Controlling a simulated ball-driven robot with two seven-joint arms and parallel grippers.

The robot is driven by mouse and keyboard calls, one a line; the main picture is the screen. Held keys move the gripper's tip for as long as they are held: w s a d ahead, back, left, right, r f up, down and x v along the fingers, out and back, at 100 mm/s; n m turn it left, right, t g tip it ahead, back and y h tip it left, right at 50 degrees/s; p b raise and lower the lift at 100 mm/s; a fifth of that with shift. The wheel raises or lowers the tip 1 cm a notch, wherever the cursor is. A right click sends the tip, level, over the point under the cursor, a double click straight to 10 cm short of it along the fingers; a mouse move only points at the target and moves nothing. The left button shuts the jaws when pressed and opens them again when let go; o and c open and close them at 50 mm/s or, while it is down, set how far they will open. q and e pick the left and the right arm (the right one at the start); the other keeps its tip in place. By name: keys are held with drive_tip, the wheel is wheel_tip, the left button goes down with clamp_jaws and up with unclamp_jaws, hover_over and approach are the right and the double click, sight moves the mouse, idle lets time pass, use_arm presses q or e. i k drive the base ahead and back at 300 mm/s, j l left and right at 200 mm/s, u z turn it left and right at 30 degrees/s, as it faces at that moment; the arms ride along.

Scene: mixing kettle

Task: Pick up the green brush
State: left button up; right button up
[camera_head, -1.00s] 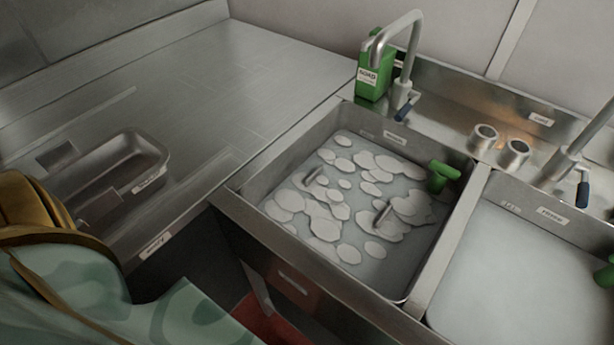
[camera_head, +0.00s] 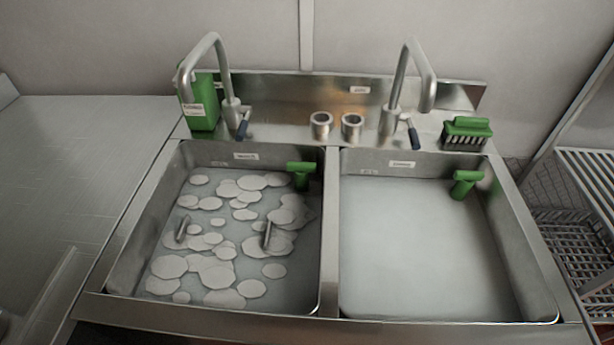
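The green brush (camera_head: 466,133) rests on the sink ledge at the back right, right of the right faucet. It has a green top and handle, with dark bristles pointing down. Neither of my grippers shows in the head view.
The left basin (camera_head: 113,277) holds water with foam patches and metal pieces; the right basin (camera_head: 541,298) holds clear greyish water. Each has a green T-shaped handle at its back. Two faucets (camera_head: 399,95), a green soap container (camera_head: 201,107) and two metal cups (camera_head: 351,127) line the ledge. A wire rack (camera_head: 590,230) stands right.

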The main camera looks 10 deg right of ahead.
sight(466, 129)
drive_tip(key=k+l+z, duration=0.1)
drive_tip(key=z, duration=0.65)
